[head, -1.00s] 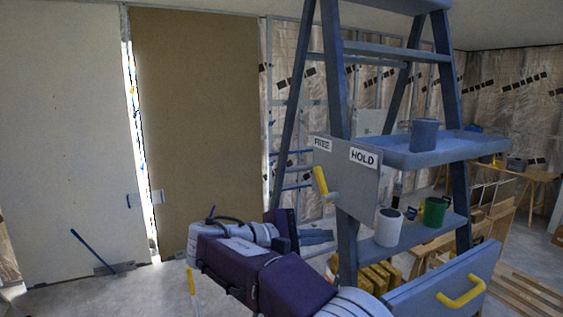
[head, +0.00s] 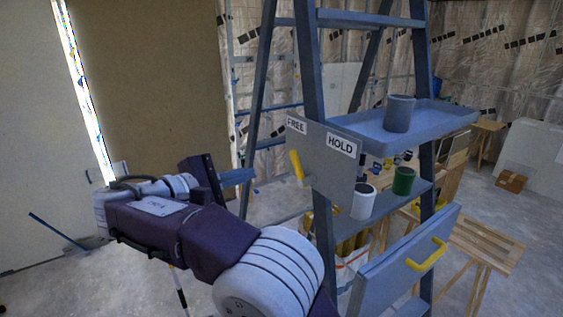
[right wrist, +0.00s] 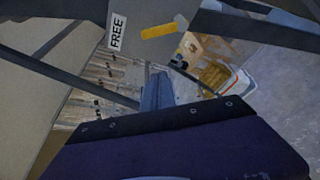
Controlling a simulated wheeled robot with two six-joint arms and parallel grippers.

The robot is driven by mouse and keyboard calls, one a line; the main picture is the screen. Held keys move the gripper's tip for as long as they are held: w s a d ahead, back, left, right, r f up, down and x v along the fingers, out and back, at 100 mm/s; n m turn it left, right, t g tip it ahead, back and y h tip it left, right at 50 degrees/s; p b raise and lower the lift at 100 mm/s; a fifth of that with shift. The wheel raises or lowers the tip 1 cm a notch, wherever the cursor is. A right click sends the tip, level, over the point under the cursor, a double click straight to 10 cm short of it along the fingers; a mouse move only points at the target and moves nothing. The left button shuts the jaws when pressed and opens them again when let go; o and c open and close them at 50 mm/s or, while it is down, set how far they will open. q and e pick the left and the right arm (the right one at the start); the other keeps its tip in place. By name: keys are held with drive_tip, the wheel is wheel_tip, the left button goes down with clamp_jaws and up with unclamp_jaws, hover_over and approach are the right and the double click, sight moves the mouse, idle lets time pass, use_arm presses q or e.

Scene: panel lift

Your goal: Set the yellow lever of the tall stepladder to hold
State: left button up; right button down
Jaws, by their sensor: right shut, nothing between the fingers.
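The tall blue stepladder (head: 315,90) stands right of centre in the head view. A grey plate (head: 328,178) on its side carries a FREE label (head: 296,124) on the left and a HOLD label (head: 341,145) on the right. The yellow lever (head: 296,166) tilts up toward the FREE side. My right gripper (head: 240,177) is shut and empty, left of the lever with a gap in the picture. In the right wrist view the shut fingers (right wrist: 157,92) lie below the lever (right wrist: 159,31) and the FREE label (right wrist: 117,32). My left gripper is out of view.
A blue tray (head: 455,117) on the ladder holds a blue-grey can (head: 399,113). A white can (head: 363,203) and a green can (head: 403,181) stand on a lower step. A blue panel with a yellow handle (head: 426,254) is at the lower right. Wooden trestles stand behind.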

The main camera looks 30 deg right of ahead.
sight(300, 169)
drive_tip(key=s+d+r+p+x, duration=0.15)
drive_tip(key=p+x, duration=0.25)
drive_tip(key=x, duration=0.5)
drive_tip(key=s+m+h+b, duration=0.1)
drive_tip(key=m+b, duration=0.3)
drive_tip(key=b, duration=0.4)
drive_tip(key=s+r+m+t+h+b, duration=0.1)
drive_tip(key=s+m+b, duration=0.3)
drive_tip(key=b, duration=0.4)
drive_tip(key=s+r+m+h+b, duration=0.1)
drive_tip(key=m+b, duration=0.3)
drive_tip(key=b, duration=0.4)
drive_tip(key=shift+s+h, duration=0.3)
drive_tip(key=shift+s, duration=0.45)
drive_tip(key=shift+s+r+m+h+b, duration=0.1)
drive_tip(key=shift+s+m+h+b, duration=0.2)
drive_tip(key=shift+m+b, duration=0.65)
